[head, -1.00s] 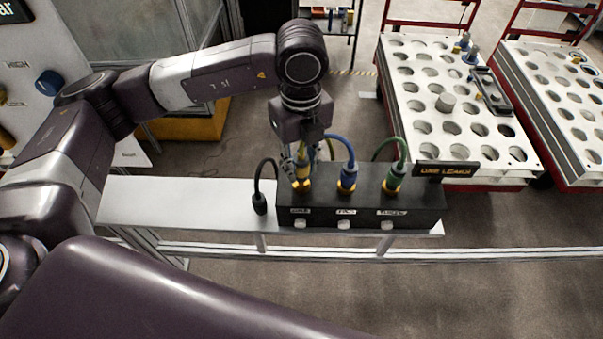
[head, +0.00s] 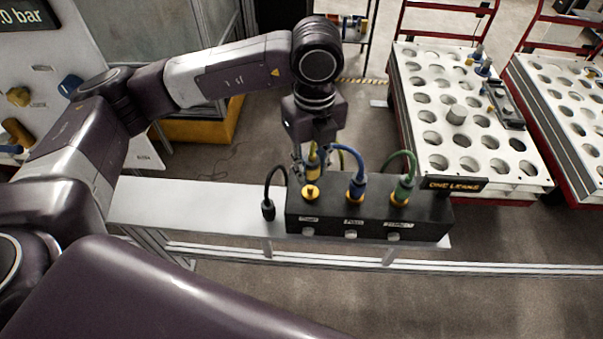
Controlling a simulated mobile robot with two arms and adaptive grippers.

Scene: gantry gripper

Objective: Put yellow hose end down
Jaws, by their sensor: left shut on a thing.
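My left gripper (head: 310,157) is shut on the yellow hose end (head: 314,160) above the left side of the black box (head: 370,220). The gold left port (head: 311,193) shows bare below it, and the hose end looks raised clear of it. The gripper partly hides the hose end and its yellow hose. The blue hose end (head: 356,186) sits in the middle port and the green hose end (head: 403,188) in the right port. My right gripper is out of view.
The box stands on a narrow light shelf (head: 190,205), bare to the left. A black cable (head: 268,205) with a dark end stands at the box's left side. A dark sign (head: 454,185) is at its right. White carts (head: 470,180) with round holes stand behind right.

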